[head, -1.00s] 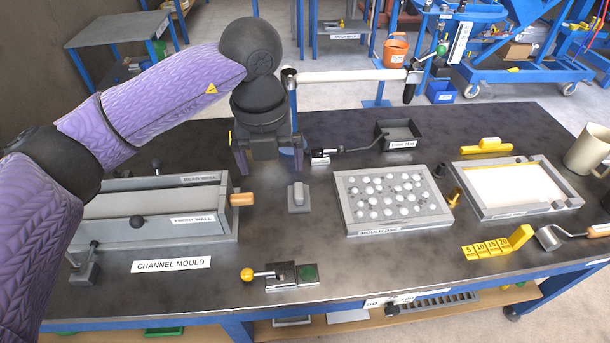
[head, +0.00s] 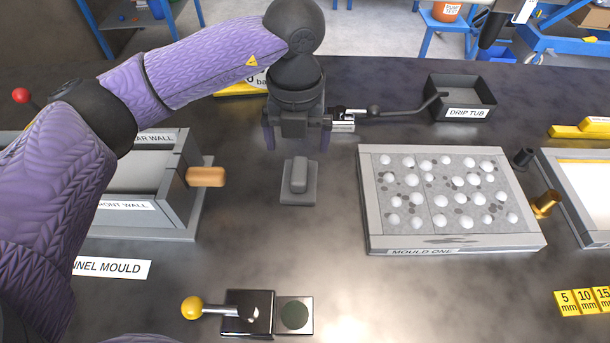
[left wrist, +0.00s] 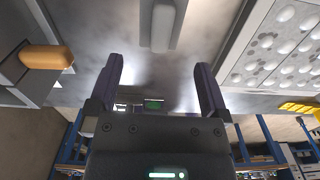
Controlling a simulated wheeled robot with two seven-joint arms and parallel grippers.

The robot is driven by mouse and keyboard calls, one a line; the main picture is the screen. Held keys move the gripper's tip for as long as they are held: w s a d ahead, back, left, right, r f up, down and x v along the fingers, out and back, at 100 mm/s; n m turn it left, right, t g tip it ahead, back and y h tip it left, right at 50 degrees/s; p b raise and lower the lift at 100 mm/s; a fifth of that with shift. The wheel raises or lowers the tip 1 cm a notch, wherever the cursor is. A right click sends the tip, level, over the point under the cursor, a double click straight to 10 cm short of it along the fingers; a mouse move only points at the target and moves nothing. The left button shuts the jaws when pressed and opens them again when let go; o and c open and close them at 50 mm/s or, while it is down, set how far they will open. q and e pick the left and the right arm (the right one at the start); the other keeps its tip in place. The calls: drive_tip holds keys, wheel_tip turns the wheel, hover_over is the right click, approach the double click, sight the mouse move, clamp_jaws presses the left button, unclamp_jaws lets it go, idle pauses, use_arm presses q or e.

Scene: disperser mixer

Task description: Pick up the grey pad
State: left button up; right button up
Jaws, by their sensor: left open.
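The grey pad (head: 298,174) is a small upright rounded block on a flat grey base plate (head: 298,198), on the dark table top. My left gripper (head: 297,142) is open and empty, its two fingers pointing down just behind the pad in the head view. A visible gap separates them from the pad. In the left wrist view, the pad (left wrist: 162,25) shows at the top centre, beyond the open fingers (left wrist: 160,70) and roughly in line with the space between them. My right gripper is not in view.
The channel mould (head: 190,215) with its wooden handle (head: 206,177) stands left of the pad. Mould one (head: 455,243) is to the right. A yellow-knobbed lever (head: 192,308) is in front. Behind lie a metal-ended tool (head: 400,112) and the drip tub (head: 464,112).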

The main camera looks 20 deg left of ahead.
sight(299, 169)
use_arm(q)
wheel_tip(299, 169, down, 9)
drive_tip(key=b, duration=0.4)
drive_tip(key=shift+f, duration=0.2)
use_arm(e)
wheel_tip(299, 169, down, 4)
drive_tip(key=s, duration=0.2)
use_arm(q)
drive_tip(key=shift+r, duration=0.1)
drive_tip(key=shift+c, duration=0.5)
drive_tip(key=c, duration=0.7)
drive_tip(key=shift+c, duration=0.9)
wheel_tip(299, 169, up, 9)
drive_tip(key=p, duration=0.4)
drive_tip(key=shift+d+r, duration=0.1)
drive_tip(key=shift+r, duration=0.4)
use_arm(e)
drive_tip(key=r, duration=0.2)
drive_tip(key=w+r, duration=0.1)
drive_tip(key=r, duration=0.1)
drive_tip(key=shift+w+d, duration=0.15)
